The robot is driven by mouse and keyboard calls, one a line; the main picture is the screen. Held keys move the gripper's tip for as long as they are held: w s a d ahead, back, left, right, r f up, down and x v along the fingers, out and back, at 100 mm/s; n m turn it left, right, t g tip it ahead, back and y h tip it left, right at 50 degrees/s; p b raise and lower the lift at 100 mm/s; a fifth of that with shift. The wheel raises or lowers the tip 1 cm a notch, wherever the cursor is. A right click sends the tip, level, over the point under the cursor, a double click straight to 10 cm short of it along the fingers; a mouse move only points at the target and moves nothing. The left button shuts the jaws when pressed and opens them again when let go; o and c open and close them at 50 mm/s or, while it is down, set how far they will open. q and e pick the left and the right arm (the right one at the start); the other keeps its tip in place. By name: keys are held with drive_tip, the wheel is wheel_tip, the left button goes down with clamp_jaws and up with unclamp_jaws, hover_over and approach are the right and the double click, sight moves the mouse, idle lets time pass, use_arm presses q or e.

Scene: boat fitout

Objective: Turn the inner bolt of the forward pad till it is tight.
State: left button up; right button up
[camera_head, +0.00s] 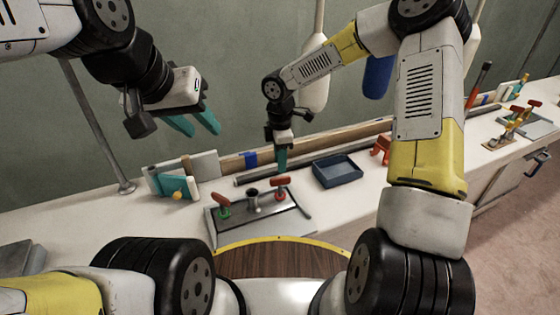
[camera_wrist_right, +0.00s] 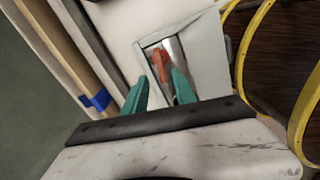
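A grey metal plate (camera_head: 236,232) lies on the white bench and carries two red-handled bolts and a grey post (camera_head: 253,198). One red handle (camera_head: 280,182) is at the right, with a red ring under it. The other red handle (camera_head: 221,201) is at the left, with a green ring under it. I cannot tell which bolt is the inner one. My right gripper (camera_head: 281,166) points down above the right handle, its teal fingers apart. In the right wrist view a red handle (camera_wrist_right: 160,62) shows beyond the open, empty fingers (camera_wrist_right: 160,76). My left gripper (camera_head: 203,127) is open, raised and empty.
A dark blue tray (camera_head: 337,171) and an orange-red stand (camera_head: 381,148) are right of the plate. Teal and white blocks (camera_head: 177,186) stand at the left. Wooden strips with blue tape (camera_head: 251,158) run along the wall.

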sight(280, 186)
wheel_tip(280, 186, down, 8)
drive_tip(key=shift+r, duration=0.2)
clamp_jaws()
